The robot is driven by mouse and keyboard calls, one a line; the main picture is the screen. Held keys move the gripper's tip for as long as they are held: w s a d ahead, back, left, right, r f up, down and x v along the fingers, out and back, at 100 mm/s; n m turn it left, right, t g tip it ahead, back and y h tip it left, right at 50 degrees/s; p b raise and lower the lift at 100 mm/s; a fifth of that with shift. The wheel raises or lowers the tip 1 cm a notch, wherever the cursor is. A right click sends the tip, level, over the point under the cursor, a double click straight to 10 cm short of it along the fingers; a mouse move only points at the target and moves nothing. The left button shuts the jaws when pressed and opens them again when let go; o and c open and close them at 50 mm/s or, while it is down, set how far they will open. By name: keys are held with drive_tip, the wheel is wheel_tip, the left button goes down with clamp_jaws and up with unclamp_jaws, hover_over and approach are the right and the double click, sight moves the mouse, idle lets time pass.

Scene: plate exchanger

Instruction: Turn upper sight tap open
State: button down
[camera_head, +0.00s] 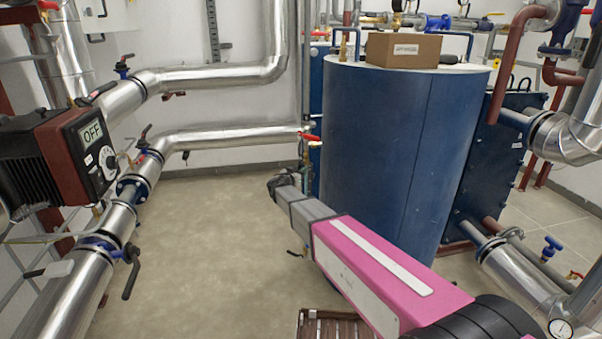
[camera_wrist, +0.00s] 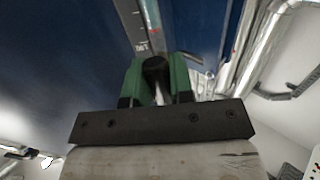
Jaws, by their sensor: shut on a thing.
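My gripper (camera_head: 281,183) is at the left side of the blue tank (camera_head: 385,160), at about mid-height in the head view. Its fingers cannot be made out there. In the wrist view, the green fingers of my gripper (camera_wrist: 156,68) are shut on a dark, round-ended handle (camera_wrist: 155,66). A pale metallic part shows below the handle between the fingers. A sight gauge strip (camera_wrist: 151,14) with a red line runs just beyond the fingertips. Which way the tap is turned cannot be told.
A red-handled valve (camera_head: 310,136) sits above my gripper beside the tank. A cardboard box (camera_head: 403,50) stands on the tank top. Silver pipes (camera_head: 215,137) and a red pump (camera_head: 75,150) marked OFF are at left. A brown slatted pallet (camera_head: 335,326) lies on the floor below.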

idle(0.3)
drive_tip(key=c, duration=1)
unclamp_jaws()
drive_tip(key=shift+s+a, duration=0.1)
drive_tip(key=v, duration=1)
drive_tip(key=shift+s+a, duration=0.15)
drive_tip(key=shift+s, duration=0.15)
